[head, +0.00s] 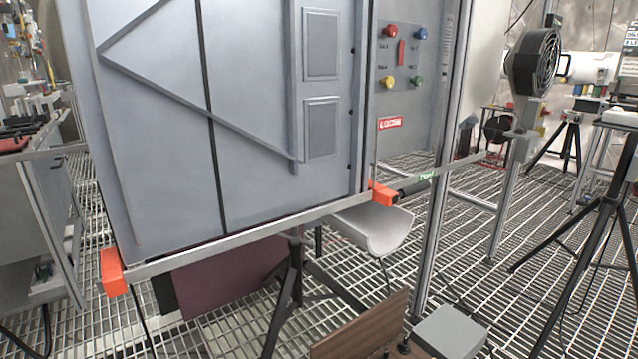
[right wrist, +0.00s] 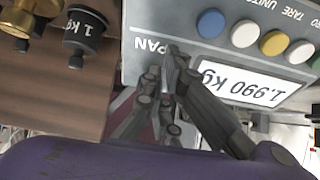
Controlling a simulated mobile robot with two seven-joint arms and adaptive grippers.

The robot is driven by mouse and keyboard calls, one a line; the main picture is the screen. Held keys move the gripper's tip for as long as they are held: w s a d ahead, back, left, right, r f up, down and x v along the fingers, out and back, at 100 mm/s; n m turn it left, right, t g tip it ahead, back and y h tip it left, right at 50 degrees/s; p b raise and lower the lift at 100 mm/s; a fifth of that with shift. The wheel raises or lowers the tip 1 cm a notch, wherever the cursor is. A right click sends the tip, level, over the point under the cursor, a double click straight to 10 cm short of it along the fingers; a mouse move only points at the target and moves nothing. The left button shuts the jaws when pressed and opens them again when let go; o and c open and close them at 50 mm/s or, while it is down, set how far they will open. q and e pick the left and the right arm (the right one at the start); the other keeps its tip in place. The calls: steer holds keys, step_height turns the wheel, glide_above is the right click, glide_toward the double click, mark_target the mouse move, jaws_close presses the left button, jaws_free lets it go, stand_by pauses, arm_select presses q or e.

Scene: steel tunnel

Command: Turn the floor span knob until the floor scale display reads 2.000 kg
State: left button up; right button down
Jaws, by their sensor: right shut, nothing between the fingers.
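The floor scale's grey panel (right wrist: 175,20) shows upside down in the right wrist view. The word SPAN (right wrist: 152,46) is printed near the fingertips. My right gripper (right wrist: 167,75) is shut, with its fingers at the panel just below this word. I cannot make out the span knob; the fingers may hide it. I cannot tell whether the fingertips touch the panel. In the head view a small grey box (head: 450,331) on the grating may be the scale. My left gripper is in neither view.
Blue (right wrist: 210,22), white (right wrist: 244,33), yellow (right wrist: 274,43) and green buttons (right wrist: 299,52) line the panel. A black 1 kg weight (right wrist: 83,30) and brass weight (right wrist: 24,20) are beside a brown board (right wrist: 85,105). A large grey cabinet (head: 255,110) fills the head view's middle.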

steer(key=shift+s+d+f, duration=0.2)
steer(key=shift+s+f, duration=0.1)
steer(key=shift+s, duration=0.1)
steer(key=s+r+p, duration=0.1)
steer(key=d+r+p, duration=0.1)
steer(key=r+p, duration=0.1)
steer(key=s+d+r+p, duration=0.1)
steer(key=r+p, duration=0.1)
steer(key=shift+s, duration=0.35)
